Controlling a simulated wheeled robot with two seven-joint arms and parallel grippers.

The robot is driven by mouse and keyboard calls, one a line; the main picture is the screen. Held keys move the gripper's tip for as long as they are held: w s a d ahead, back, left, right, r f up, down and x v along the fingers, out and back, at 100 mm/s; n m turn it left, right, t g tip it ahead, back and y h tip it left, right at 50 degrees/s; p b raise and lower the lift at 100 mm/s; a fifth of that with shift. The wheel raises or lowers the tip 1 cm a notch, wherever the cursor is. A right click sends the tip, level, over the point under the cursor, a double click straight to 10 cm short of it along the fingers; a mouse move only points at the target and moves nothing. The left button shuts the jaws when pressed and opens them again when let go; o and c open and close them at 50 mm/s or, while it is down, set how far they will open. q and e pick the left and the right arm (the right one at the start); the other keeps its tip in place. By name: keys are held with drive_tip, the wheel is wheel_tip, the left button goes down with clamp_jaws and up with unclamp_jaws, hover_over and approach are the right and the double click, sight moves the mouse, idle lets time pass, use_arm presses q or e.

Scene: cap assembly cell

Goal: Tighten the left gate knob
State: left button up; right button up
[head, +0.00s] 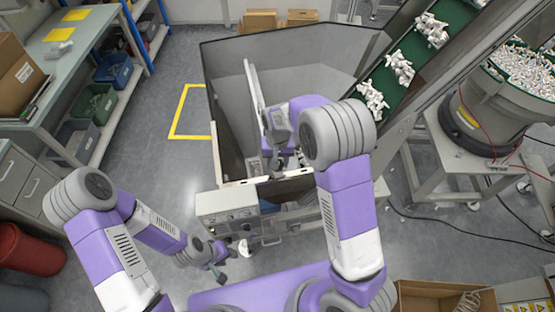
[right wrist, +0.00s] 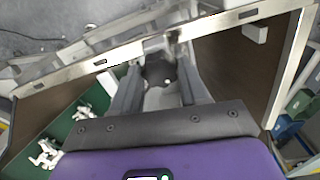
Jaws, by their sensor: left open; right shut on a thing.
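The grey hopper (head: 225,75) stands in the middle of the head view, with a pale gate frame along its front edge (head: 235,184). My right arm reaches over it. My right gripper (head: 278,140) is inside the hopper outline. In the right wrist view, its fingers (right wrist: 158,80) are shut on a dark, rounded knob-like part (right wrist: 158,68) at the frame bar. I cannot tell whether this is the left gate knob. My left gripper (head: 221,268) is open, low in front of the control box, close to a small white round piece (head: 245,248). Nothing shows between its fingers.
The control box (head: 228,211) sits under the hopper's front left. A green conveyor (head: 385,80) with white parts rises at the right, beside a bowl feeder (head: 490,110). A workbench (head: 75,45) with bins stands at the left. Floor between bench and hopper is clear.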

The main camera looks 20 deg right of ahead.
drive_tip(key=shift+r+m, duration=0.1)
drive_tip(key=shift+m, duration=1.8)
drive_tip(key=shift+w, duration=0.1)
drive_tip(key=o, duration=1.1)
drive_tip(key=shift+c, duration=0.2)
wheel_tip(320, 180, up, 8)
drive_tip(key=shift+f+p, duration=0.25)
drive_tip(key=shift+p, duration=0.05)
